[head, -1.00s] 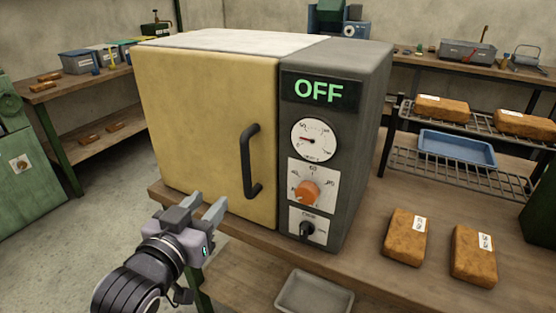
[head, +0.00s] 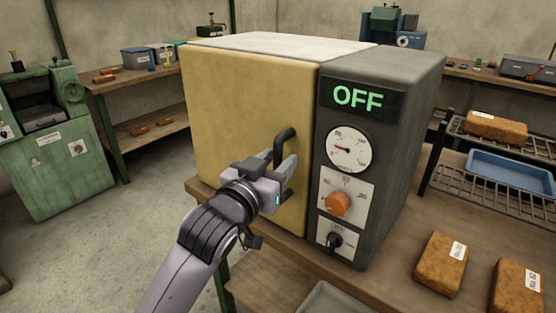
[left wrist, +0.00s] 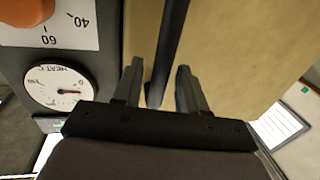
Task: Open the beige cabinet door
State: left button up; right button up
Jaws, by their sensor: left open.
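The beige cabinet door (head: 240,95) is shut on the front of an oven-like box. Its black vertical bar handle (head: 288,136) is near the door's right edge; the lower part is hidden behind my gripper. My left gripper (head: 282,167) is at the handle in the head view, its fingers pointing at the door. In the left wrist view the handle (left wrist: 172,40) runs between the two open fingers of the gripper (left wrist: 160,68), with gaps to both sides. The right gripper is not in view.
Right of the door is a grey control panel with an OFF display (head: 358,97), a gauge (head: 348,149) and an orange knob (head: 337,203). Brown blocks (head: 441,263) and a wire rack with a blue tray (head: 508,170) stand right. Floor at the left (head: 150,190) is clear.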

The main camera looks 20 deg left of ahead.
pick_arm(q)
jog(key=shift+w, duration=0.35)
grip_shut()
jog(key=shift+s, duration=0.1)
